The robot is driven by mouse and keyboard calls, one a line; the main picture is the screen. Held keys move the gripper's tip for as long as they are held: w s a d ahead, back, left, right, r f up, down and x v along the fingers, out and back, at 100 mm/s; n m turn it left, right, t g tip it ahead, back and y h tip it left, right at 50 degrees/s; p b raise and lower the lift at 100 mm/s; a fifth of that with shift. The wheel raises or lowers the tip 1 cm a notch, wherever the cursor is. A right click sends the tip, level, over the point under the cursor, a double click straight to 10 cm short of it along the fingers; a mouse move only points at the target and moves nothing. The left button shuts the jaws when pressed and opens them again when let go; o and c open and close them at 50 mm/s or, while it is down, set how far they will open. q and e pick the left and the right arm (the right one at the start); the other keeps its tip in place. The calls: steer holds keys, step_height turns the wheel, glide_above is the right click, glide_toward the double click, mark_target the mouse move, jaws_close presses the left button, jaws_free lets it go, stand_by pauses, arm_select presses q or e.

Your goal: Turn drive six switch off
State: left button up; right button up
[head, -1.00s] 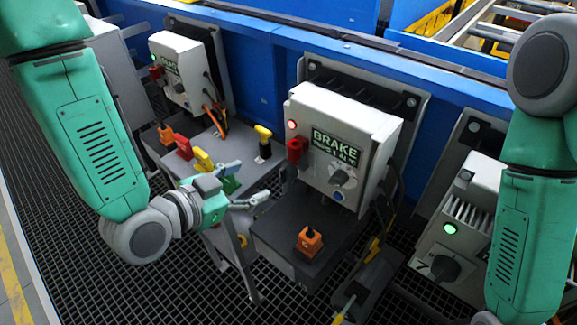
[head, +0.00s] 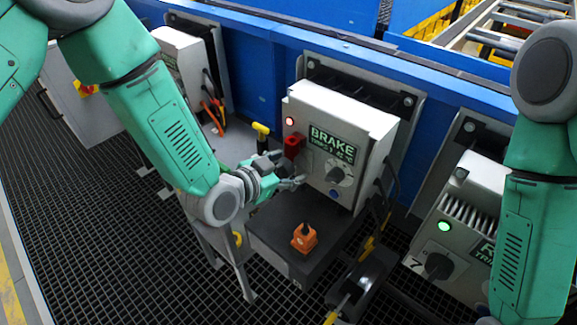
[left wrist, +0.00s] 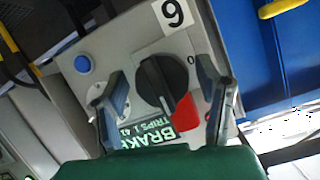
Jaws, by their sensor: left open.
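The drive six box is light grey, with a green BRAKE label (head: 332,146) and a lit red lamp (head: 290,121). In the left wrist view the switch is a black knob (left wrist: 160,82) beside a "6" tag (left wrist: 173,13), an "O" mark and a blue button (left wrist: 82,64). A red part (left wrist: 186,112) lies close by the knob. My left gripper (head: 290,168) is open at the box's lower left front; in the wrist view its fingers (left wrist: 162,75) appear either side of the knob. Contact cannot be told. My right gripper is out of view.
A red piece (head: 293,147) sticks out at the box's left. A dark shelf (head: 265,228) with an orange device (head: 304,238) stands below. The drive seven box (head: 470,215), with a green lamp, is at right. A yellow-topped item (head: 261,130) stands left.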

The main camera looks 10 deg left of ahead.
arm_select(q)
steer(key=shift+w+a, duration=0.1)
steer(key=shift+a, duration=0.35)
steer(key=shift+c, duration=0.8)
steer(key=shift+a, duration=0.25)
steer(key=c, duration=1)
steer(key=shift+d+r, duration=0.1)
steer(key=shift+d, duration=0.3)
steer(key=shift+d+n, duration=0.1)
steer(key=shift+n, duration=0.3)
steer(key=shift+w+n+h, duration=0.15)
steer(key=shift+n+h, duration=0.15)
steer(key=shift+w+a+n+g+h, duration=0.1)
steer(key=shift+a+n+g+h, duration=0.1)
steer(key=shift+n+g+h, duration=0.7)
steer(key=shift+d+n, duration=0.1)
steer(key=shift+n, duration=0.3)
